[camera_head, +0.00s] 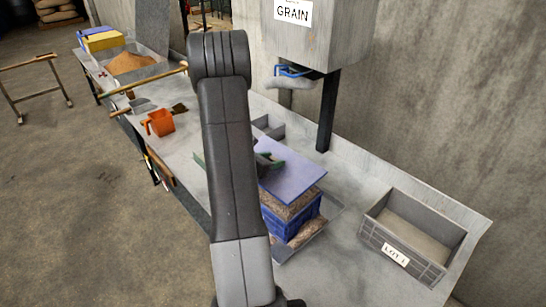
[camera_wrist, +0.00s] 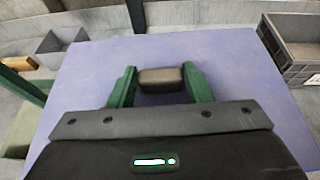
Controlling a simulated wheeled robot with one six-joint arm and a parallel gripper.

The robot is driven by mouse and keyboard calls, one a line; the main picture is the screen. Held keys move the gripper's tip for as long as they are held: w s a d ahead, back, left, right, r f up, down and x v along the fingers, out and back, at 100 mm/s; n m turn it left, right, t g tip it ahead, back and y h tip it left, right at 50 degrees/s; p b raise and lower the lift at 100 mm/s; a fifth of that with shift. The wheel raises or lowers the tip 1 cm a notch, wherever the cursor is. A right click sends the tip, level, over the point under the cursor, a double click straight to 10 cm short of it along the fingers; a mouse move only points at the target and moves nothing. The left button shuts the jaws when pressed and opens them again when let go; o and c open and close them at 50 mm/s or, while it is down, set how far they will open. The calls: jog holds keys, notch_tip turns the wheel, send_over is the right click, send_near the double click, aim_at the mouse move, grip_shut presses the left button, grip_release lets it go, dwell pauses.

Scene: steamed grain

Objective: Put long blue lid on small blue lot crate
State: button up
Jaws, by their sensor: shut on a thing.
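The long blue lid (camera_head: 297,175) is a flat purple-blue panel, partly hidden by my arm in the head view. In the wrist view the lid (camera_wrist: 240,75) fills most of the picture. My gripper (camera_wrist: 160,84) is shut on its brown block handle (camera_wrist: 161,77), with a green finger on each side. The small blue lot crate (camera_head: 298,229) stands below the lid, and brown grain (camera_head: 291,208) shows between them. The lid covers much of the crate from above. I cannot tell whether the lid touches the grain or crate. The crate's left side is hidden by my arm.
The crate stands on a grey tray (camera_head: 337,212) with spilled grain. A grey LOT 1 crate (camera_head: 455,244) is to the right on the bench. A grain hopper (camera_head: 318,35) with a dark post (camera_head: 327,112) stands behind. An orange jug (camera_head: 160,123) is at left.

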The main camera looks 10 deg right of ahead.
notch_tip(320, 180, down, 8)
jog(key=b, duration=0.4)
jog(key=shift+r, duration=0.15)
jog(key=shift+b, duration=0.6)
dwell(0.5)
jog(key=shift+f+b, duration=0.65)
jog(key=shift+b, duration=0.3)
dwell(0.9)
jog(key=o, duration=1.3)
jog(key=shift+o, duration=0.2)
jog(key=b+v, duration=0.1)
jog(key=v, duration=1.3)
jog(key=shift+b, duration=0.35)
jog(key=shift+d+f, duration=0.1)
jog(key=shift+d, duration=0.1)
